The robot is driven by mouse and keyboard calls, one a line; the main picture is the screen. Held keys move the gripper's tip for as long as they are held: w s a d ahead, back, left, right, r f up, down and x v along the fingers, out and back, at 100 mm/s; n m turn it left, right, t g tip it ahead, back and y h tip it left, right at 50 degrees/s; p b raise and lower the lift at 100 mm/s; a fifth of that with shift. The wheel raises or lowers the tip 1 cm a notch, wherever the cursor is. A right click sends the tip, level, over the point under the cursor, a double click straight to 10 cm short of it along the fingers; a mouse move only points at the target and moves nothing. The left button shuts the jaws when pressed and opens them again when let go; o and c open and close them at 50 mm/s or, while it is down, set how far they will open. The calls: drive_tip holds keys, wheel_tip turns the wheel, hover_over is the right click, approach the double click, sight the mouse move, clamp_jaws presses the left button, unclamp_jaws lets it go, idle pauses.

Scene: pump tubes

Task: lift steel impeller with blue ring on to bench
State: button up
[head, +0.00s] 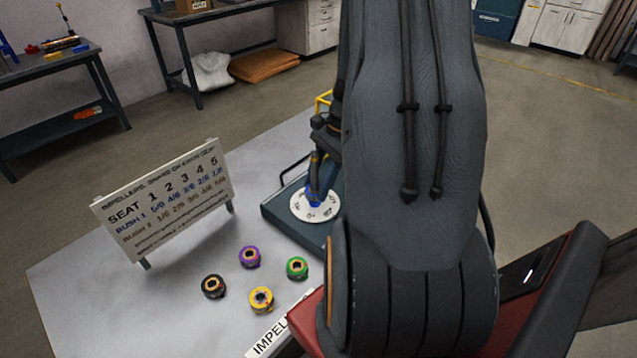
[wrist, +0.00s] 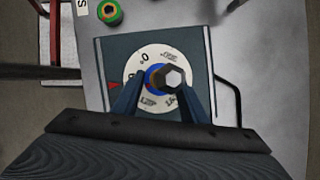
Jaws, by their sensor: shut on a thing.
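The steel impeller with blue ring (wrist: 173,77) shows in the wrist view as a hexagonal steel end with a blue ring around its base. It is at the middle of a white numbered dial (wrist: 145,62) on a dark teal block. My gripper (wrist: 164,85) has one finger on each side of it and is shut on it. In the head view, the blue part (head: 314,201) shows small over the dial, and my gripper (head: 316,182) comes down on it from above. My arm hides part of the block. I cannot tell whether the impeller is clear of the dial.
Black (head: 214,286), purple (head: 249,257), green (head: 297,268) and yellow (head: 261,299) ringed parts stand on the pale bench (head: 110,290). A seat sign board (head: 165,200) stands at the left. The block has a dark side handle (wrist: 232,98). The bench's front left is clear.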

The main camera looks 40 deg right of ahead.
drive_tip(key=shift+r+p, duration=0.45)
drive_tip(key=shift+p, duration=0.05)
idle(0.4)
wheel_tip(320, 180, up, 17)
drive_tip(key=p, duration=1.4)
drive_tip(key=shift+r+p, duration=0.2)
drive_tip(key=shift+p, duration=0.2)
idle(1.5)
